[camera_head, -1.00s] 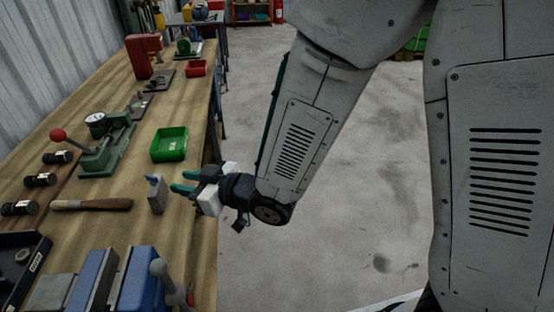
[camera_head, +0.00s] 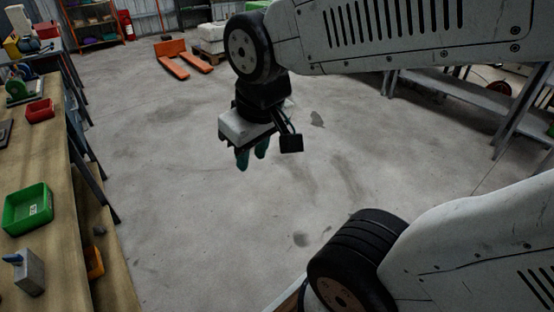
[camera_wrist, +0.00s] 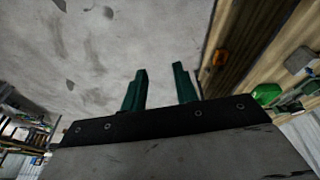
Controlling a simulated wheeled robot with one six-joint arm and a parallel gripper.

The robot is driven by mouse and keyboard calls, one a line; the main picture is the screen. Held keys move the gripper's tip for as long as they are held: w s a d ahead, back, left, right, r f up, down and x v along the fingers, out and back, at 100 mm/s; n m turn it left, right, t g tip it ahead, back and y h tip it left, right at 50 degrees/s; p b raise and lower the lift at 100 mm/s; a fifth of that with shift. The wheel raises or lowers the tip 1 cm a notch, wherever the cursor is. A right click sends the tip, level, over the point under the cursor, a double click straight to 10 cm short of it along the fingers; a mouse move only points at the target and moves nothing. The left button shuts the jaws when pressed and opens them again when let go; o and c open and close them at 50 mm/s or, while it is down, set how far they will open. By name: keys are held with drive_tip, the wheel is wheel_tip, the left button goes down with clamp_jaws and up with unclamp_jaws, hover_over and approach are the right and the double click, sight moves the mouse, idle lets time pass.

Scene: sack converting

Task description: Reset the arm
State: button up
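My gripper (camera_head: 251,160) hangs over the bare concrete floor, to the right of the workbench, with its green fingers pointing down. In the wrist view its two green fingers (camera_wrist: 161,92) stand apart with only grey floor showing between them. It is open and holds nothing. My arm is folded in the upper right of the head view.
The wooden workbench (camera_head: 68,255) runs along the left, with a green bin (camera_head: 28,209), a grey block (camera_head: 29,273) and a red bin (camera_head: 40,110). An orange pallet truck (camera_head: 182,60) stands at the back. A grey table (camera_head: 450,92) is at right. The middle floor is clear.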

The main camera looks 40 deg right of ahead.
drive_tip(key=s+r+m+g, duration=0.1)
drive_tip(key=s+g, duration=0.1)
drive_tip(key=s, duration=0.4)
drive_tip(key=shift+s+d+r, duration=0.3)
drive_tip(key=shift+d, duration=0.05)
idle(0.6)
